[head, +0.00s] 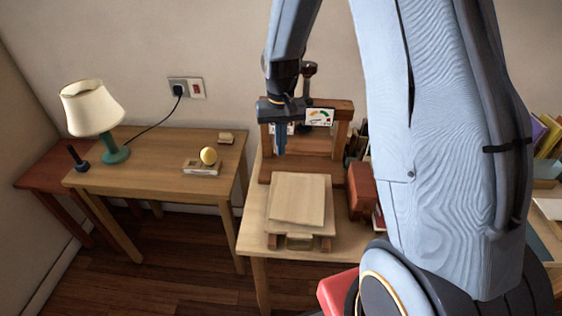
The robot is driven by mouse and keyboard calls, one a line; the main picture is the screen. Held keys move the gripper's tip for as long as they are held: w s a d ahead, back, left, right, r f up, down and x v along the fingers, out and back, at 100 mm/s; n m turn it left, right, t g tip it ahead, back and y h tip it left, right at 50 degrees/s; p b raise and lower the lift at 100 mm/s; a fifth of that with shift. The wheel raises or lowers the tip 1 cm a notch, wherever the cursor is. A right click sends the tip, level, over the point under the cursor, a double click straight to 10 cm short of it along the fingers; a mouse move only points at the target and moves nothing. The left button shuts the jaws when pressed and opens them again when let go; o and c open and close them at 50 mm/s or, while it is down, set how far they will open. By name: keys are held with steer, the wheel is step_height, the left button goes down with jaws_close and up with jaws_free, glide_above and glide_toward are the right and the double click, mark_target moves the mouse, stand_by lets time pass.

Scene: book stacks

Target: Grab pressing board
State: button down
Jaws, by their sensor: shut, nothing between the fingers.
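A pale, flat wooden board (297,198), which looks like the pressing board, lies on the right-hand table. It rests on a slightly larger wooden piece with small reddish blocks at its front corners. My gripper (280,150) hangs above and behind the board, a little to its left in the picture. It points down, its fingers are together, and it is empty and apart from the board. A reddish-brown wooden press frame (342,133) stands behind the board, partly hidden by my gripper.
A reddish box (361,188) stands right of the board, with dark books behind it. A gap separates the tables. My arm hides much of the right side.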

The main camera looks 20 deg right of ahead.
step_height(320, 180, down, 10)
steer(key=p, duration=0.3)
steer(key=shift+r, duration=0.15)
stand_by(0.3)
